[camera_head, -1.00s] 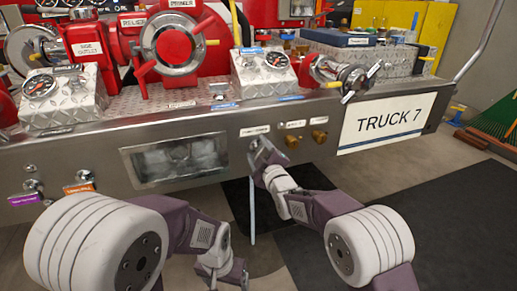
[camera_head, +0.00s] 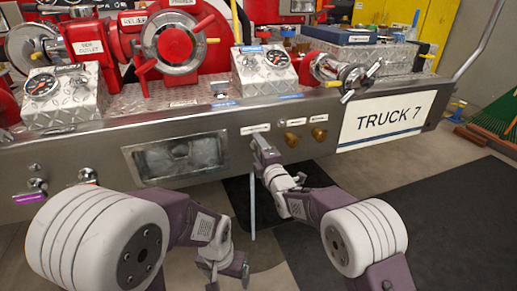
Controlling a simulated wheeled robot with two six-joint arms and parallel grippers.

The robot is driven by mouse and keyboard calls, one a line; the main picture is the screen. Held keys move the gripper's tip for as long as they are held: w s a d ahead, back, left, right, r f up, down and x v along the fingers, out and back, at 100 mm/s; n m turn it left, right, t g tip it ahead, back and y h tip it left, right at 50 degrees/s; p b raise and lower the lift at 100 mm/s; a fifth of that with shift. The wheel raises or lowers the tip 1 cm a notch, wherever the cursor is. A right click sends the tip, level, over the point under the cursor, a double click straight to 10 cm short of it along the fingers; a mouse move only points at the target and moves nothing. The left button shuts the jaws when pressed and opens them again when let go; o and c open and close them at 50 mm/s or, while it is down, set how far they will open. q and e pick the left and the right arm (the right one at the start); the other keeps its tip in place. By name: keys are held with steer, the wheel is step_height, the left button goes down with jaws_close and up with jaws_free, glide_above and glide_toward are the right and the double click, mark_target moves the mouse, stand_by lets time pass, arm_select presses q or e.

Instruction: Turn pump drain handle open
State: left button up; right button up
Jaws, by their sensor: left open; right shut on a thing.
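The truck's steel front panel (camera_head: 100,152) runs across the view. A small white label (camera_head: 255,128) on it is too small to read. My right gripper (camera_head: 263,150) is just below this label, against the panel, shut on what seems to be the drain handle. The gripper hides the handle, so its angle cannot be told. A thin pale blue vertical streak (camera_head: 253,210), like water, runs down below the gripper. My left gripper (camera_head: 228,272) is low in front of the panel, open and empty, pointing downward.
Two brass knobs (camera_head: 319,135) sit right of my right gripper. A recessed clear window (camera_head: 178,160) is to its left. The TRUCK 7 plate (camera_head: 388,118) is further right. Red valves and gauges (camera_head: 276,58) stand above. A dark mat (camera_head: 420,215) covers the floor.

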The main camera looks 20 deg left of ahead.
steer(key=shift+f, duration=0.1)
stand_by(0.4)
steer(key=o, duration=1.4)
steer(key=shift+c, duration=0.2)
